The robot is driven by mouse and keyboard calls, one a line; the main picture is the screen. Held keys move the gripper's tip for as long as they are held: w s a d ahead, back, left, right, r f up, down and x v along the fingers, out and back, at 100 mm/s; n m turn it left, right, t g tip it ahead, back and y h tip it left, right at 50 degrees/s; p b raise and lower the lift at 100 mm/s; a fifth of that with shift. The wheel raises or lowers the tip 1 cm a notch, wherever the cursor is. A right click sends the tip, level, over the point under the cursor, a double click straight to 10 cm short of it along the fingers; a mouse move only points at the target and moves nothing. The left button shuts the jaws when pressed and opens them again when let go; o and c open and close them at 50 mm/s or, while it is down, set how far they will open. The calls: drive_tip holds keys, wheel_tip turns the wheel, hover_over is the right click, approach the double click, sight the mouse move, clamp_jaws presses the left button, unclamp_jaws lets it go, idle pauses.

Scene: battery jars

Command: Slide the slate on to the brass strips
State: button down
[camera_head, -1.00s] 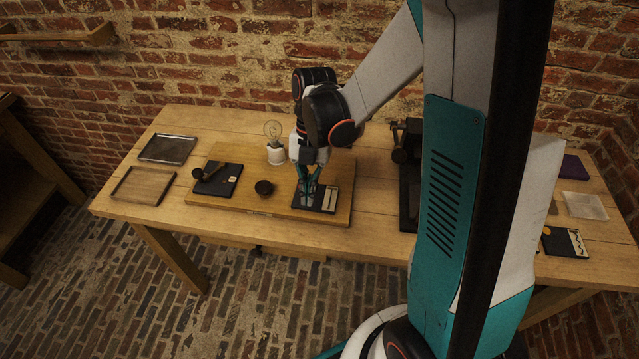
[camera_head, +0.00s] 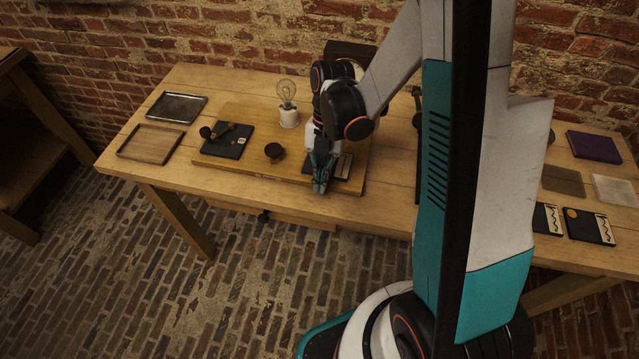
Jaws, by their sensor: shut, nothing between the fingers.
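A dark flat plate (camera_head: 338,169) with a pale strip at its right end lies at the right of the wooden board. My gripper covers most of it, so I cannot tell the slate from the brass strips there. My gripper (camera_head: 320,188) is shut and empty, pointing down at the front edge of the board, in front of and left of the visible part of that plate. A second dark plate (camera_head: 236,148) lies at the board's left, with a black-knobbed lever and a small pale piece on it.
Two shallow trays (camera_head: 178,107) (camera_head: 149,144) lie at the table's left. A purple block (camera_head: 595,147) and patterned dark cards (camera_head: 588,227) lie at the right.

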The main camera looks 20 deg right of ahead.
sight(341, 169)
drive_tip(key=shift+w+d, duration=0.25)
drive_tip(key=shift+w, duration=0.1)
drive_tip(key=w+d, duration=0.2)
drive_tip(key=w, duration=0.1)
drive_tip(key=shift+d, duration=0.1)
drive_tip(key=shift+s, duration=0.15)
